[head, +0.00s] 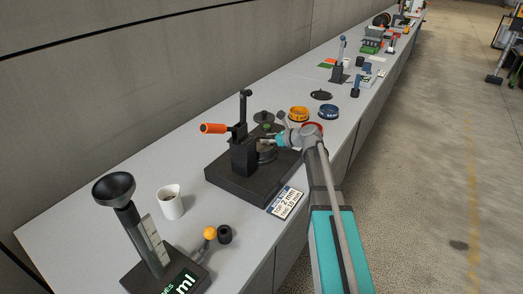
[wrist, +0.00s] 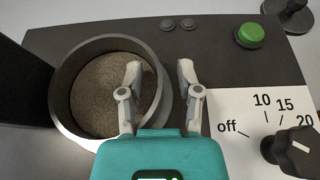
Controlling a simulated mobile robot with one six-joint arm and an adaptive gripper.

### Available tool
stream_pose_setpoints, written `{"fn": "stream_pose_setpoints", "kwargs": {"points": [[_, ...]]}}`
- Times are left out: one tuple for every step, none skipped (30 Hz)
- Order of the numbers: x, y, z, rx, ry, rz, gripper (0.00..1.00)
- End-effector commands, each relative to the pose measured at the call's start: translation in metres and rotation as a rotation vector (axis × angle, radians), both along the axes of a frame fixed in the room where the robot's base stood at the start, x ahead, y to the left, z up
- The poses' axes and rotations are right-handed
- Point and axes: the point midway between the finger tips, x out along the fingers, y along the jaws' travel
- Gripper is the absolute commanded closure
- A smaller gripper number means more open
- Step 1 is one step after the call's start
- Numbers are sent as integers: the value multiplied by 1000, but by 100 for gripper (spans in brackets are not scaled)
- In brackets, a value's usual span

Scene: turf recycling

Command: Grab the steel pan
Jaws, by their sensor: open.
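The steel pan is a round grey pan (wrist: 60,92) full of brown grains at the left of the wrist view. In the head view the pan (head: 267,154) sits low on a dark machine base, partly hidden by my gripper and the machine's column. My gripper (wrist: 160,73) is open and empty. Its fingers straddle the pan's right rim as seen from the wrist: the left finger is over the grains, the right finger outside the rim. I cannot tell how high the fingertips are or whether they touch it.
A dial panel (wrist: 245,130) and green button (wrist: 250,35) lie right of the pan. A white cup (head: 170,203) stands nearer.

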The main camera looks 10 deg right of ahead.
Motion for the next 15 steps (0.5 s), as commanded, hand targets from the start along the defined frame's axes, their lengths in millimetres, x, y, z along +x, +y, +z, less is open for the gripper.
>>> {"fn": "stream_pose_setpoints", "kwargs": {"points": [[0,0,0,0,0,0,55],[0,0,0,0,0,0,55],[0,0,0,0,0,0,55],[0,0,0,0,0,0,55],[0,0,0,0,0,0,55],[0,0,0,0,0,0,55],[0,0,0,0,0,0,57],[0,0,0,0,0,0,62],[0,0,0,0,0,0,70],[0,0,0,0,0,0,75],[0,0,0,0,0,0,81],[0,0,0,0,0,0,88],[0,0,0,0,0,0,94],[0,0,0,0,0,0,99],[0,0,0,0,0,0,100]]}}
